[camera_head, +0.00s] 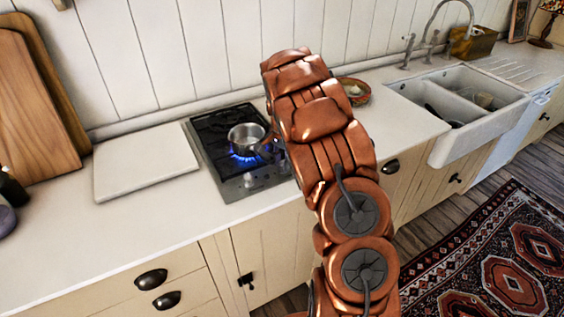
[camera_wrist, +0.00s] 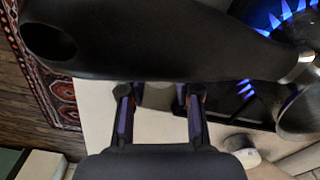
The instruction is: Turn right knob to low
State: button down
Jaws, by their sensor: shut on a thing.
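The stove (camera_head: 212,135) is set in the worktop in the head view. A knob on its front strip (camera_head: 248,180) is in sight there; the right knob is hidden behind my arm. In the wrist view my gripper (camera_wrist: 158,100) is shut on the right knob (camera_wrist: 158,95), a pale grey piece between the two fingers, partly covered by a black pan handle. The other knob (camera_wrist: 238,145) shows at the lower right, apart from the fingers. I cannot read the knob's setting. Blue flame (camera_wrist: 285,18) burns at the upper right.
A steel pot (camera_head: 246,136) stands over the lit burner; its black handle (camera_wrist: 150,40) crosses close above my fingers. A pale board (camera_head: 145,160) lies left of the stove. A bowl (camera_head: 355,91) and the sink (camera_head: 470,100) are to the right.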

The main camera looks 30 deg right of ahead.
jog(key=shift+f+b, duration=0.15)
jog(key=shift+b, duration=0.15)
jog(key=n+b, duration=0.3)
jog(key=b, duration=0.1)
jog(key=shift+f, duration=0.2)
jog(key=n+b, duration=0.3)
jog(key=b, duration=0.1)
jog(key=shift+n, duration=0.4)
jog(key=n+b, duration=0.3)
jog(key=n, duration=0.1)
jog(key=shift+s+r, duration=0.1)
jog(key=shift+r, duration=0.05)
jog(key=shift+d+r+n+b, duration=0.15)
jog(key=shift+n+b, duration=0.55)
jog(key=shift+n, duration=1.1)
jog(key=c, duration=0.8)
grip_release()
